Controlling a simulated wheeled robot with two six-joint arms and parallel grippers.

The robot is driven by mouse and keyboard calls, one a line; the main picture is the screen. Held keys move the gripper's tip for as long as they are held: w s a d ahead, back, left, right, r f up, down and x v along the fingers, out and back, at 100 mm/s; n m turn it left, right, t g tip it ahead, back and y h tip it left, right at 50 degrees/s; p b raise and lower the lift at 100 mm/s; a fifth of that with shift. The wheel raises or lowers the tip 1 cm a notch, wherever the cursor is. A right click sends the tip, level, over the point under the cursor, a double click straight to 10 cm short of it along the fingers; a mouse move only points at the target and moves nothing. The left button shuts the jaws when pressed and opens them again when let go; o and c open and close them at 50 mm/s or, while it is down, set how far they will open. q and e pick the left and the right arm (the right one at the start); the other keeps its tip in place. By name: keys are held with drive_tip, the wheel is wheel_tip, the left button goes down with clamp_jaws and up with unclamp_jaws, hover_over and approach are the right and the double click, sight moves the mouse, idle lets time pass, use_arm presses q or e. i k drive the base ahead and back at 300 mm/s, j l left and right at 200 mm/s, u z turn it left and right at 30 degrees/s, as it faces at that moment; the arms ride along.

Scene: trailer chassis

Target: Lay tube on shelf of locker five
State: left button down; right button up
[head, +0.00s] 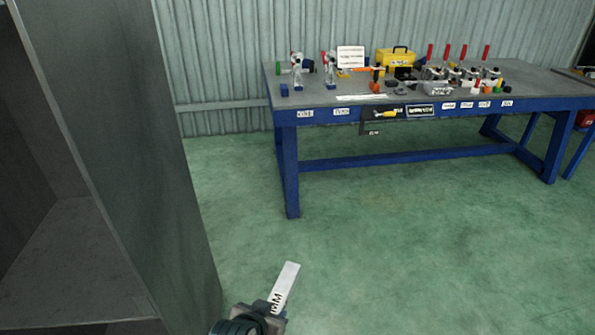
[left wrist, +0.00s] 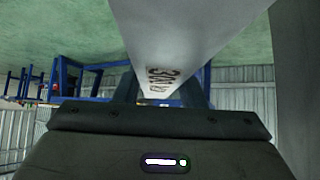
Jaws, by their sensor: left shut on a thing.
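A white, straight-sided tube (head: 285,286) with dark lettering shows at the bottom centre of the head view, tilted up to the right. My left gripper (head: 268,309) is shut on its lower end and holds it up in front of the locker's right side. In the left wrist view the tube (left wrist: 185,38) runs from the jaws to the top edge, with letters near the jaws. A grey metal locker (head: 130,130) stands at the left of the head view, with an open compartment and a flat shelf (head: 75,260). No locker number is visible. My right gripper is not in view.
A blue workbench (head: 430,105) with clamps, a yellow toolbox (head: 396,56) and small parts stands at the back right. Green floor (head: 370,240) between locker and bench is clear. A grey upright surface (left wrist: 297,80) is close at the right of the wrist view.

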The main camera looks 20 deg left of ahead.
sight(90, 285)
drive_tip(key=k+j, duration=0.25)
drive_tip(key=k+j+u, duration=0.15)
drive_tip(key=j, duration=0.25)
drive_tip(key=k+j, duration=0.3)
drive_tip(key=k+j+u, duration=0.15)
drive_tip(key=j, duration=0.25)
drive_tip(key=k+j, duration=0.3)
drive_tip(key=j+u, duration=0.05)
